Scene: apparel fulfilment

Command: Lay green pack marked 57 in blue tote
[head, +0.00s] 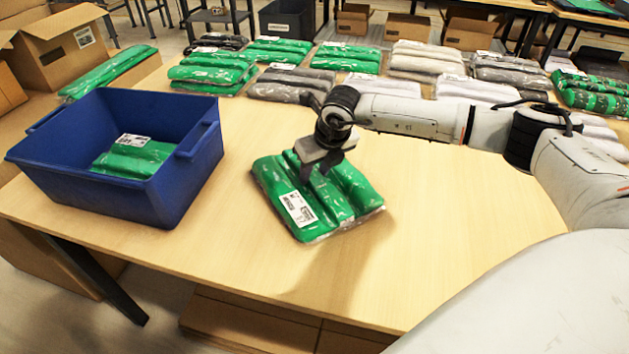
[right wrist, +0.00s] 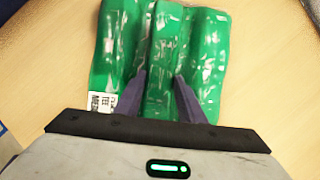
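A green pack (head: 335,205) in clear wrap, with a white label on its left part, hangs from my right gripper (head: 322,168) above the table; a shadow lies below it. In the right wrist view, the gripper (right wrist: 160,95) has its two fingers pressed on either side of the pack's middle roll (right wrist: 160,62). The label's number is too small to read. The blue tote (head: 85,190) stands on the table to the left of the pack, open at the top. Another green pack (head: 135,157) lies inside it. My left gripper is out of view.
Rows of green, grey, white and patterned packs lie along the table's back, including a green stack (head: 212,72). A long green pack (head: 108,72) lies behind the tote. Cardboard boxes (head: 65,45) stand at the far left. The table (head: 440,220) is bare around the held pack.

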